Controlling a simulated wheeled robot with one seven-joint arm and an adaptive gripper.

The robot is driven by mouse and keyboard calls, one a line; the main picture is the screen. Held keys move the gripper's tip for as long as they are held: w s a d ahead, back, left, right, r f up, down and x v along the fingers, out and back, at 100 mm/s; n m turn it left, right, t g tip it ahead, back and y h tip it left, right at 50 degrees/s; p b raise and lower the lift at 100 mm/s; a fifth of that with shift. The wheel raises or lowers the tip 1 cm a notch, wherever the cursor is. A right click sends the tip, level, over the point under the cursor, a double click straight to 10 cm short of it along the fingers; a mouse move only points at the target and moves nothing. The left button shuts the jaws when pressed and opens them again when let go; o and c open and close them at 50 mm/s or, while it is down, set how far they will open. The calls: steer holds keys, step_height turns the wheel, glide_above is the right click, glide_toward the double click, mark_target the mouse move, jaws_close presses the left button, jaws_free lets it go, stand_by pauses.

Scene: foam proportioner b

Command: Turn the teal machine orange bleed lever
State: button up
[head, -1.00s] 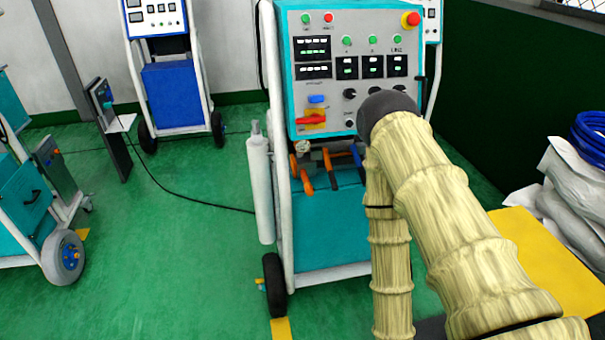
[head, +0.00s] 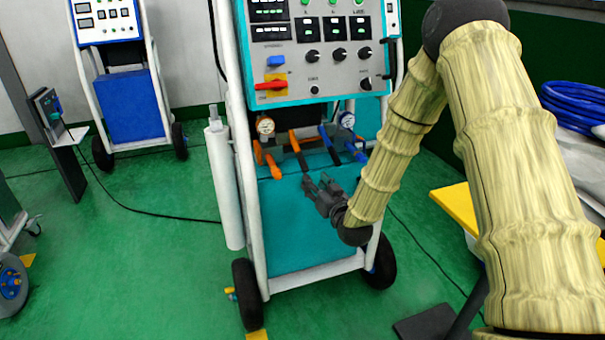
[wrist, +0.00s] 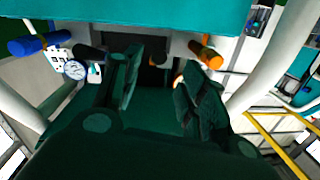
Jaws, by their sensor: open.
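The teal machine (head: 312,225) stands ahead with its control panel at the top. Below the panel hangs an orange lever (head: 272,165) at the left, beside a dark lever with orange at its end (head: 298,152). Blue levers (head: 328,143) are to the right. My gripper (head: 318,182) is open and empty, in front of the machine's lower teal front, below and right of the orange lever. In the wrist view, an orange handle end (wrist: 205,53) shows beyond the right finger, apart from it. Which orange part is the bleed lever I cannot tell.
Round gauges (head: 265,126) sit near the levers. A red switch handle (head: 270,85) is on the panel above. A white cylinder (head: 222,185) stands at the machine's left. A yellow surface (head: 455,208) is at right.

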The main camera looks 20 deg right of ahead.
mark_target(306, 166)
steer(key=w, duration=0.7)
steer(key=w+r, duration=0.1)
steer(key=w, duration=0.3)
steer(key=shift+w+a+r+b, duration=0.1)
steer(key=shift+w+a+b, duration=0.2)
steer(key=shift+a, duration=0.1)
steer(key=shift+s, duration=0.1)
jaws_close()
